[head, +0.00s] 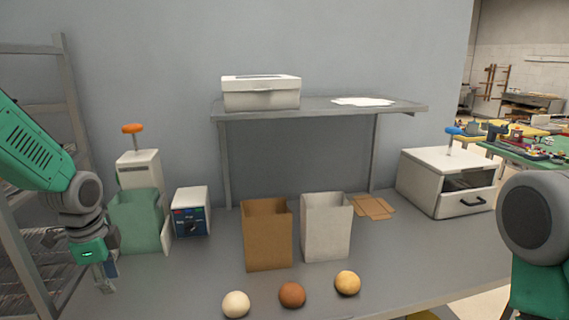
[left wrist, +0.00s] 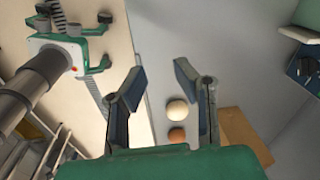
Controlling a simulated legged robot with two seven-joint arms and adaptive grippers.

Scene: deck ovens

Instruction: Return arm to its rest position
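My left arm (head: 75,200) comes in from the left in the head view, bent down at the wrist. My left gripper (head: 106,278) hangs at the left end of the counter, left of the green bag (head: 138,222). In the left wrist view my left gripper (left wrist: 158,78) has its two fingers spread apart with nothing between them. My right arm (head: 535,225) shows only as a grey joint and green link at the right edge of the head view. My right gripper is out of view.
A wire rack (head: 30,270) stands close to my left arm. The counter (head: 195,265) holds a brown bag (head: 267,235), a white bag (head: 326,228) and a white oven (head: 447,180). A pale ball (head: 236,304), a brown ball (head: 292,294) and a golden ball (head: 347,283) lie in front.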

